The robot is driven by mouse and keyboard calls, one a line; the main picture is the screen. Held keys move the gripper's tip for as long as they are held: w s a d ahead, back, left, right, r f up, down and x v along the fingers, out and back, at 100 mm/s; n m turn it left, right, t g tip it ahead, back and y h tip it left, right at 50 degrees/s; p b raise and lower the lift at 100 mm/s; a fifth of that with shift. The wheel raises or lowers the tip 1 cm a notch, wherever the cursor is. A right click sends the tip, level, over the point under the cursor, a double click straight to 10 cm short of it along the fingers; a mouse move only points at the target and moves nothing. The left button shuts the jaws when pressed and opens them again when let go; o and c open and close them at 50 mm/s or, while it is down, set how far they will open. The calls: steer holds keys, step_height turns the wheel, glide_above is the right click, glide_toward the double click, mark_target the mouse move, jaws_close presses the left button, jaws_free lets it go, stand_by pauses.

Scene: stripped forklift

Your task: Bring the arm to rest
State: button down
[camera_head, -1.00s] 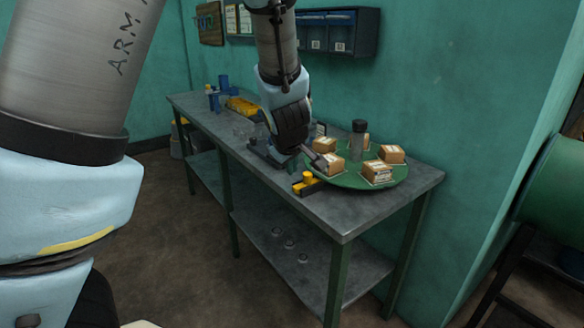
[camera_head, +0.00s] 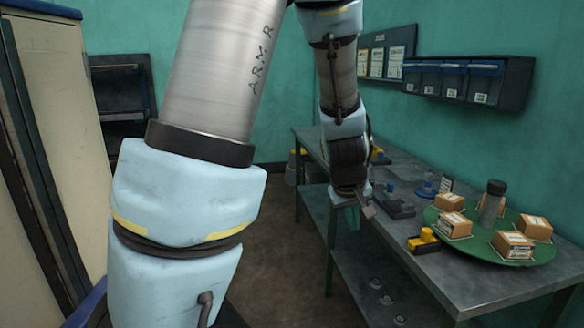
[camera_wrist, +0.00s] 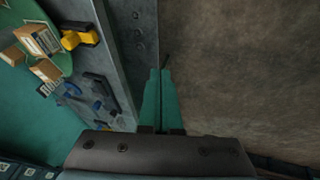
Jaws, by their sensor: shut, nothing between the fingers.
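My arm reaches from the upper middle of the head view down to my gripper (camera_head: 368,210), which is near the front edge of the workbench (camera_head: 455,283). In the wrist view my gripper (camera_wrist: 160,72) shows two green fingers lying side by side, shut with nothing between them. They point over the brown floor (camera_wrist: 240,70), just beside the bench edge. Part of the gripper in the head view is dark and hard to make out.
A green round tray (camera_head: 470,248) on the bench bears several small cardboard boxes (camera_head: 512,244) and a dark-capped cylinder (camera_head: 491,203). A yellow and black item (camera_head: 424,240) lies near the front edge. Wall bins (camera_head: 468,80) hang above. A pale cabinet (camera_head: 60,130) stands left.

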steer(key=s+a+m+g+y, duration=0.1)
steer(key=s+a, duration=0.2)
steer(key=a, duration=0.7)
steer(key=s+a+m+g+y, duration=0.1)
steer(key=s+a, duration=0.3)
steer(key=a, duration=0.7)
steer(key=shift+s+r+m+g, duration=0.2)
steer(key=shift+r+m+g, duration=0.1)
steer(key=shift+r+m, duration=0.1)
steer(key=shift+a, duration=0.1)
